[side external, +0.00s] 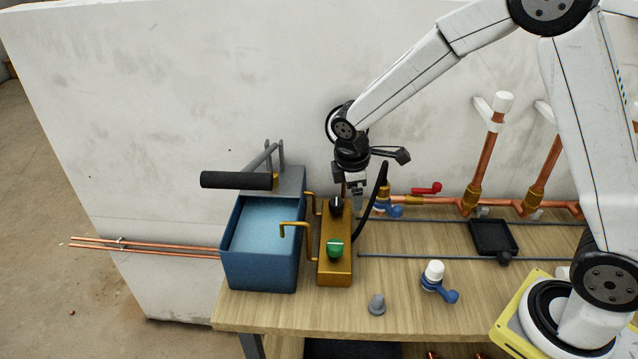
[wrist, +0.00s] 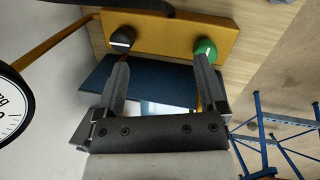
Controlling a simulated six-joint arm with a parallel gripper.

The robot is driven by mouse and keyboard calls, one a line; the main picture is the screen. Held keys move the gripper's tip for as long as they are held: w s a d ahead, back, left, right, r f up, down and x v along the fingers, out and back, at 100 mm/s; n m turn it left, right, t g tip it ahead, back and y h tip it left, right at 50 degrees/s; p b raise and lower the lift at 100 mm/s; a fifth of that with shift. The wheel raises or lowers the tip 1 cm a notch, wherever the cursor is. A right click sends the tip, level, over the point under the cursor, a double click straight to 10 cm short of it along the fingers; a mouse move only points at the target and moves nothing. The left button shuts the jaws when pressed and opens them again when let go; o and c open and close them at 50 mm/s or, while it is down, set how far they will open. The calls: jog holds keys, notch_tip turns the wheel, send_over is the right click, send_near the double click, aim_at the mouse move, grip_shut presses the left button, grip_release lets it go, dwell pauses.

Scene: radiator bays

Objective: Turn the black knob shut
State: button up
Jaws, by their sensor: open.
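The black knob (side external: 336,206) sits on top of a brass-coloured block at its far end, and a green knob (side external: 335,248) sits nearer the front. My gripper (side external: 357,195) is open and points down close to the black knob, slightly to its right in the side view. In the wrist view, the black knob (wrist: 122,38) lies just beyond my left fingertip and the green knob (wrist: 205,50) just beyond the right one. My gripper (wrist: 161,62) has nothing between its fingers. I cannot tell whether a finger touches a knob.
A blue water basin (side external: 262,270) stands left of the brass block (side external: 335,278), with a brass spout over it. A black-gripped handle (side external: 236,180) rises behind. Copper pipes (side external: 485,160) and a red-handled valve (side external: 427,188) stand right. A white-capped blue-handled valve (side external: 436,280) stands in front.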

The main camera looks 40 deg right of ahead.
aim_at(335, 202)
jog(key=w+f+n+h, duration=0.2)
jog(key=w+f+n, duration=0.1)
jog(key=w+n, duration=0.3)
jog(key=shift+w+n+g, duration=0.3)
jog(key=shift+w+n, duration=0.1)
jog(key=shift+w, duration=0.75)
jog(key=shift+f, duration=0.15)
jog(key=shift+x, duration=3.85)
jog(key=shift+d, duration=0.1)
grip_shut()
